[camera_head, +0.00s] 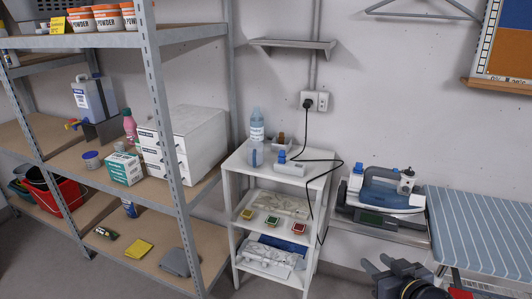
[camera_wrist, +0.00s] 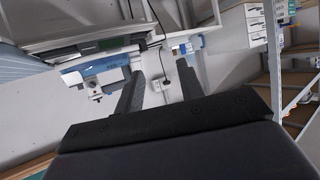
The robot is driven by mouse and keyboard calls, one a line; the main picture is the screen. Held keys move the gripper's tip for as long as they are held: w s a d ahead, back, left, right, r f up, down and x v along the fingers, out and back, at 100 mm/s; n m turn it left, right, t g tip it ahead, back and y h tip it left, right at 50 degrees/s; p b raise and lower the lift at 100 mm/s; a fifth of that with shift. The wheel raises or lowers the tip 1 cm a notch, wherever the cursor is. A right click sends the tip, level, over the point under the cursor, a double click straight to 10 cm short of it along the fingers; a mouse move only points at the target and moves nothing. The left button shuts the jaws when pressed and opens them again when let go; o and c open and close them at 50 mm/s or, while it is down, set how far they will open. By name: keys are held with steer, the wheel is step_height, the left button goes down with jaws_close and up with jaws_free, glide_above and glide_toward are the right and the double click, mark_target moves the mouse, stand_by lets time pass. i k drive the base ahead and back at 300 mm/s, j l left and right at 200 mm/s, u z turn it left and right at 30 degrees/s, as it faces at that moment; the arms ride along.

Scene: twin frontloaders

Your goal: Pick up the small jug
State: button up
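A small translucent bluish vessel (camera_head: 256,154), which looks like the small jug, stands on the top of the white shelf unit, in front of a clear water bottle (camera_head: 257,122). Its handle and spout are too small to tell. My gripper (camera_head: 376,264) is at the lower right, below the iron and well apart from the vessel. In the wrist view, my gripper (camera_wrist: 158,82) has its two dark fingers spread, with nothing held between them. A blue and clear shape beyond the right finger cannot be told apart surely as bottle or vessel.
An iron (camera_head: 385,190) stands on the right, next to a striped ironing board (camera_head: 478,230).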

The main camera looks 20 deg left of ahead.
mark_target(255, 155)
steer(key=i+j+z, duration=0.1)
steer(key=j, duration=0.4)
steer(key=i+j, duration=0.2)
steer(key=j, duration=0.3)
steer(key=i+j+z, duration=0.15)
steer(key=j, duration=0.35)
steer(key=i+j+z, duration=0.1)
steer(key=j, duration=0.45)
steer(key=i+j, duration=0.15)
steer(key=j, duration=0.35)
steer(key=i+j+z, duration=0.15)
steer(key=j, duration=0.4)
steer(key=k, duration=0.05)
